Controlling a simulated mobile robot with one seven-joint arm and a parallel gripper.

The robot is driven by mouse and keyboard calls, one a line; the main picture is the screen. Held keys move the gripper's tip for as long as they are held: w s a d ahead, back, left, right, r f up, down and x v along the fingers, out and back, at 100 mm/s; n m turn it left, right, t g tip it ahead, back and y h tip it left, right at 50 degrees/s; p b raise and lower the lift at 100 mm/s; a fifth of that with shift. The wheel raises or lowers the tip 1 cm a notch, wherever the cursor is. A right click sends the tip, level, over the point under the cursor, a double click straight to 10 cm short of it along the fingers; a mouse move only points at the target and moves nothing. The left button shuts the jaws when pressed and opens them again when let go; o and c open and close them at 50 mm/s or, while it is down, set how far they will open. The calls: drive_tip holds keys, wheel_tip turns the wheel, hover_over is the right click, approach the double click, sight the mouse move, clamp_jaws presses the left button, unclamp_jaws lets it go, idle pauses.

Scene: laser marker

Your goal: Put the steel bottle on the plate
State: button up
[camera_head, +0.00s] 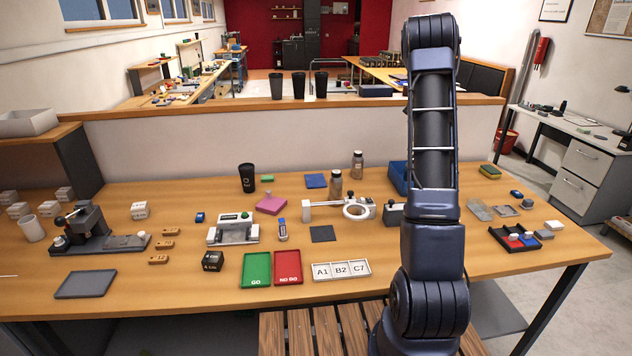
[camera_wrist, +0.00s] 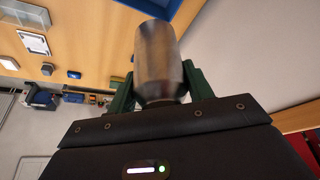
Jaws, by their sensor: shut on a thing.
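The steel bottle (camera_wrist: 156,50) is a grey metal cylinder in the wrist view. My gripper (camera_wrist: 160,76) is shut on it, with a green finger on each side. The bottle's far end points toward the top of the wrist view. In the head view my upright arm covers part of the table, and my gripper and the held bottle do not show. Flat pieces that could be the plate are a dark square (camera_head: 322,233), a blue square (camera_head: 316,181) and a grey slab (camera_head: 86,284). I cannot tell which is the plate.
Two brown jars (camera_head: 335,186) (camera_head: 357,165) stand near a white ring-shaped fixture (camera_head: 356,211). A green tray (camera_head: 257,269), a red tray (camera_head: 288,267) and a labelled white tray (camera_head: 341,270) lie at the front. A black cup (camera_head: 247,178) stands behind. A black device (camera_head: 85,225) is at left.

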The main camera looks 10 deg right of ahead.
drive_tip(key=w+a+r+n+t+y, duration=0.15)
drive_tip(key=a+n, duration=0.45)
drive_tip(key=a, duration=1.7)
drive_tip(key=w+a+n+y, duration=0.3)
drive_tip(key=a+n, duration=0.3)
drive_tip(key=a, duration=1.7)
drive_tip(key=shift+t, duration=0.25)
wheel_tip(320, 180, down, 20)
drive_tip(key=shift+d+r, duration=0.15)
drive_tip(key=shift+r, duration=0.05)
drive_tip(key=shift+f, duration=0.1)
drive_tip(key=o, duration=1)
drive_tip(key=shift+o, duration=0.2)
